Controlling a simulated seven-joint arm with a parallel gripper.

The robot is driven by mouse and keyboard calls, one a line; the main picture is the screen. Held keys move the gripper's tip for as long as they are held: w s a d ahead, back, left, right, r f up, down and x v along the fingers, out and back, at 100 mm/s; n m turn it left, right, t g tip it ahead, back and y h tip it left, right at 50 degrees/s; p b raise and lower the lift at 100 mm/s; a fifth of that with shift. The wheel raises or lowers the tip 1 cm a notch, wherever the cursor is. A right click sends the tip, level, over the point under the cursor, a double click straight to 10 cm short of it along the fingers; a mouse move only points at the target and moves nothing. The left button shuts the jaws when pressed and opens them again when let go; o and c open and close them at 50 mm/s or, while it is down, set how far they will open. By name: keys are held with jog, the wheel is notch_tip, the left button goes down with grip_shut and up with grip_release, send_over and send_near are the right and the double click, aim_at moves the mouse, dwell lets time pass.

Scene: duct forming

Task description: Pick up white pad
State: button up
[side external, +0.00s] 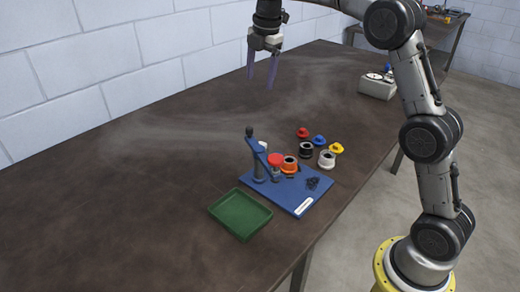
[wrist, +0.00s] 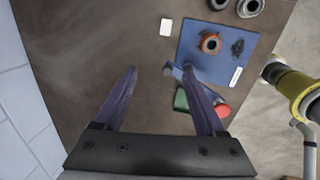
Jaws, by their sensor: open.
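The white pad (wrist: 166,27) lies flat on the brown table, just left of the blue board (wrist: 190,35) in the wrist view. In the side view a small white patch (side external: 263,145), probably the pad, shows behind the blue lever and is partly hidden by it. My gripper (side external: 260,82) hangs high above the table, well up and apart from the pad. Its two purple fingers are spread and empty, with bare table between them in the wrist view (wrist: 158,72).
The blue board (side external: 305,200) carries a blue lever press with a red top (side external: 276,159), an orange ring (side external: 290,164) and dark small pieces (side external: 313,183). A green tray (side external: 240,214) sits in front. Spools and coloured caps stand behind. The table's left half is clear; a wall runs alongside.

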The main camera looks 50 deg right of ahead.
jog(key=w+d+f, duration=0.1)
jog(key=f, duration=0.5)
jog(key=w+d+f+g, duration=0.1)
jog(key=f, duration=0.6)
jog(key=w+d+f+g, duration=0.1)
jog(key=f, duration=0.6)
jog(key=shift+w+d+f+m, duration=0.15)
jog(key=shift+w+d+m, duration=0.15)
jog(key=shift+w+d, duration=0.1)
jog(key=shift+s+f, duration=0.15)
jog(key=shift+f, duration=2.8)
grip_shut()
